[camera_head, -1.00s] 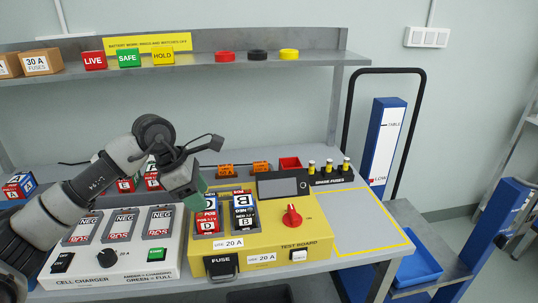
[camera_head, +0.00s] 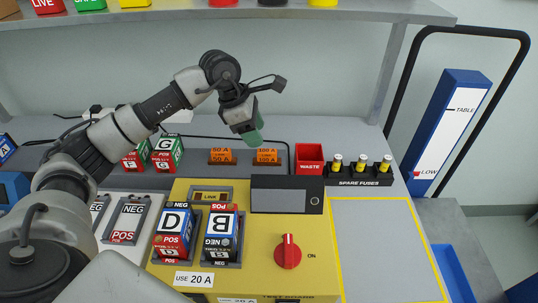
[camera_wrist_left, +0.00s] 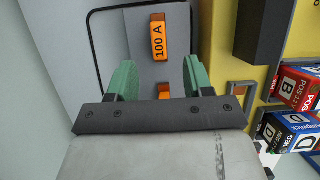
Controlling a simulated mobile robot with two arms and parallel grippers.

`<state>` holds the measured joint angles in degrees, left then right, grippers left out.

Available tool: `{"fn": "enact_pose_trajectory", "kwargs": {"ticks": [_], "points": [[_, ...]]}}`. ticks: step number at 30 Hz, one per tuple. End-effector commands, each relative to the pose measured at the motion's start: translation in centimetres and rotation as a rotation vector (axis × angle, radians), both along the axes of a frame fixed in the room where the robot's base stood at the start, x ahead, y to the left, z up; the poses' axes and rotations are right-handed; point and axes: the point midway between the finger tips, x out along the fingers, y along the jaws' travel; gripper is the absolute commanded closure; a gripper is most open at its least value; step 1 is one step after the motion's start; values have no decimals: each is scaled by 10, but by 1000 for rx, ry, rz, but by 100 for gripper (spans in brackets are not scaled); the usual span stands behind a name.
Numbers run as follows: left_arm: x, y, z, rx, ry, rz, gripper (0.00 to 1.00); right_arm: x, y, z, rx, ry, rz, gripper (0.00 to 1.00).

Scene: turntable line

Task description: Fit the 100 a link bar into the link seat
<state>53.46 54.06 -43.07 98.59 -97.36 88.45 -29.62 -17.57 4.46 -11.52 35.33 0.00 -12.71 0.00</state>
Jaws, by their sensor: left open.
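The orange 100 A link bar (camera_head: 267,156) lies on the grey bench behind the yellow test board (camera_head: 300,225). In the left wrist view the 100 A link bar (camera_wrist_left: 158,37) lies beyond the fingertips. A second orange bar (camera_head: 221,156) is to its left; it shows partly in the left wrist view (camera_wrist_left: 164,91). The link seat (camera_head: 211,197), marked LINK, is a grey frame at the board's back left, with no bar visible in it. My left gripper (camera_head: 252,136) is open and empty above the bars, its green fingers (camera_wrist_left: 157,72) apart. My right gripper is out of view.
Batteries D (camera_head: 172,230) and B (camera_head: 222,234) stand on the board in front of the seat. A display box (camera_head: 286,195) is to its right. A red waste bin (camera_head: 309,158) and a spare-fuse rack (camera_head: 358,181) stand right of the bars. The yellow-outlined area (camera_head: 385,245) is clear.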

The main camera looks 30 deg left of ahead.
Motion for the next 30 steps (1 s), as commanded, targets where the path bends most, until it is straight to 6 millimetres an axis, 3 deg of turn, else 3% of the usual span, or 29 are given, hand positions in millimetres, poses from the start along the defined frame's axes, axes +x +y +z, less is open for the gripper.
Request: {"fn": "enact_pose_trajectory", "kwargs": {"ticks": [10,18,24,25,30], "points": [[4,-10,-25,0,3,0,49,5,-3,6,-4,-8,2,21],[10,-23,-60,-2,1,-1,49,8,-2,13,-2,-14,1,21],[11,-23,-62,0,-2,-1,49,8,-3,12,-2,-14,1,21],[11,-23,-62,0,-2,-1,50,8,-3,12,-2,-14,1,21],[11,-23,-62,0,-2,-1,76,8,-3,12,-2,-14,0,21]]}}
